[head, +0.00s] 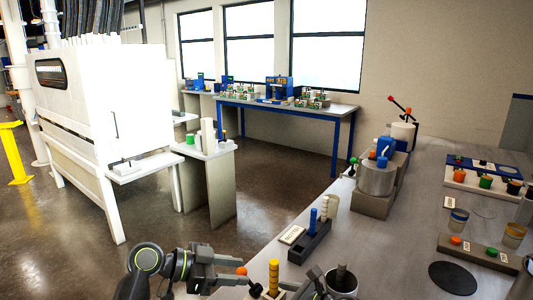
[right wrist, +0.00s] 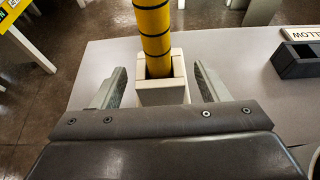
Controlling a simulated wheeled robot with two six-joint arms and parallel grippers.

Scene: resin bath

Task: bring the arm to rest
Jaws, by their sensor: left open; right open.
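My left gripper (head: 243,272) is open at the bottom of the head view, beside an orange ball (head: 241,271). Nothing shows held in it. A yellow stick with thin dark bands (head: 273,272) stands upright in a white square holder (right wrist: 162,93) at the table's near edge. My right gripper (right wrist: 158,78) is open in the right wrist view. Its fingers stand on either side of the holder and the yellow stick (right wrist: 154,35), with gaps on both sides. In the head view the right gripper is mostly cut off by the bottom edge.
A dark rack (head: 310,246) holds a blue and a cream stick, next to a label plate (head: 292,235). A metal pot (head: 376,180) stands farther back. The grey table (head: 385,235) is clear in the middle.

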